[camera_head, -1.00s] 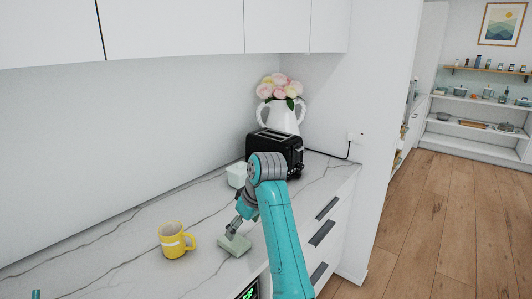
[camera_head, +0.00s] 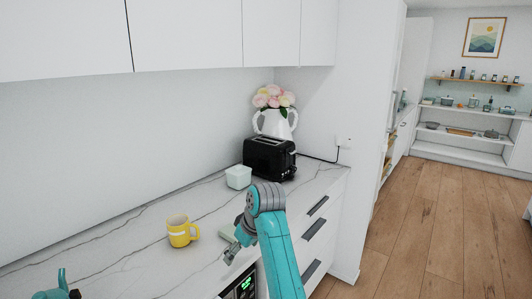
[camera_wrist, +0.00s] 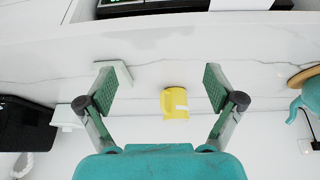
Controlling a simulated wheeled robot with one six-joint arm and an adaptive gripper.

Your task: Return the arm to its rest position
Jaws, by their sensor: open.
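My gripper (camera_wrist: 158,80) is open in the wrist view, with bare counter and a yellow mug (camera_wrist: 175,103) showing between and beyond its fingers. Nothing is held. In the head view my gripper (camera_head: 231,252) is low by the counter's front edge, partly hidden by my teal arm. A pale green flat piece (camera_head: 227,238) lies on the counter beside it. In the wrist view this piece (camera_wrist: 121,72) shows partly behind the left finger. The yellow mug (camera_head: 180,231) stands upright to the left of the gripper.
A pale open container (camera_head: 238,178), a black toaster (camera_head: 270,158) and a white flower vase (camera_head: 275,122) stand farther back on the marble counter (camera_head: 120,255). A teal kettle (camera_wrist: 312,95) is at the other end. White cabinets (camera_head: 190,35) hang above. The wooden floor (camera_head: 430,230) is clear at right.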

